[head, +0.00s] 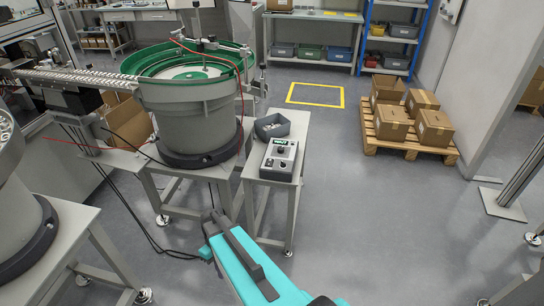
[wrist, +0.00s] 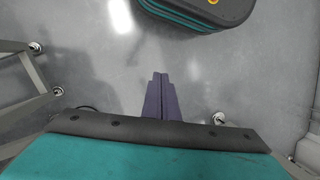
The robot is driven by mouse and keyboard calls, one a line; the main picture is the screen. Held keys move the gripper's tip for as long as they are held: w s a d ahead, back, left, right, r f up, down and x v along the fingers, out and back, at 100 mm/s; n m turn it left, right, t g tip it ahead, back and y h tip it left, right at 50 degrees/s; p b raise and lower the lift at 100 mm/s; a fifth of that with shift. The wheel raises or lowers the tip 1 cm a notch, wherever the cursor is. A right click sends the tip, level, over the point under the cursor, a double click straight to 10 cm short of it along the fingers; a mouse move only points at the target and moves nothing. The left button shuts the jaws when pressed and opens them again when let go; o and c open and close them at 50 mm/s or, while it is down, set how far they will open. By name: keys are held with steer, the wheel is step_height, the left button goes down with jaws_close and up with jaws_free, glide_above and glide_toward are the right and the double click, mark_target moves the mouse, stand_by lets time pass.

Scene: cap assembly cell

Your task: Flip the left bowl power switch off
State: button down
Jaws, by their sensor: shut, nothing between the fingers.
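A grey control box (head: 280,158) with a small lit display, a dark knob and other controls stands on a narrow side table, right of a bowl feeder with a green rim (head: 190,95). A second bowl feeder (head: 18,215) is cut off at the left edge. Which control on the box is the power switch is too small to tell. My gripper shows in the wrist view (wrist: 160,78), its two dark fingers pressed together, empty, above bare floor. The control box is not in the wrist view. In the head view my teal arm reaches in from the bottom, its fingers not visible.
Black cables hang by the table legs. Floor to the right is clear up to a pallet (head: 410,142) of cartons. Table legs (wrist: 30,85) show left in the wrist view.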

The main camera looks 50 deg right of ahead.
steer(key=w+d+r+n+t, duration=0.1)
steer(key=w+d+r+t, duration=0.1)
steer(key=w+d+r, duration=0.75)
steer(key=w+d+r+n+t, duration=0.1)
steer(key=w+d+r, duration=0.45)
steer(key=d, duration=0.75)
steer(key=s+d+r+n+t, duration=0.2)
steer(key=s+d+r+t, duration=0.1)
steer(key=d+r, duration=1.9)
steer(key=shift+d+r+n+h, duration=0.15)
steer(key=shift+d+n+h, duration=0.15)
steer(key=shift+d, duration=0.1)
steer(key=p, duration=0.3)
glide_above(271, 160)
steer(key=s, duration=0.1)
step_height(271, 160, down, 11)
steer(key=shift+f, duration=0.1)
steer(key=shift+d+f, duration=0.15)
steer(key=shift+f, duration=1.1)
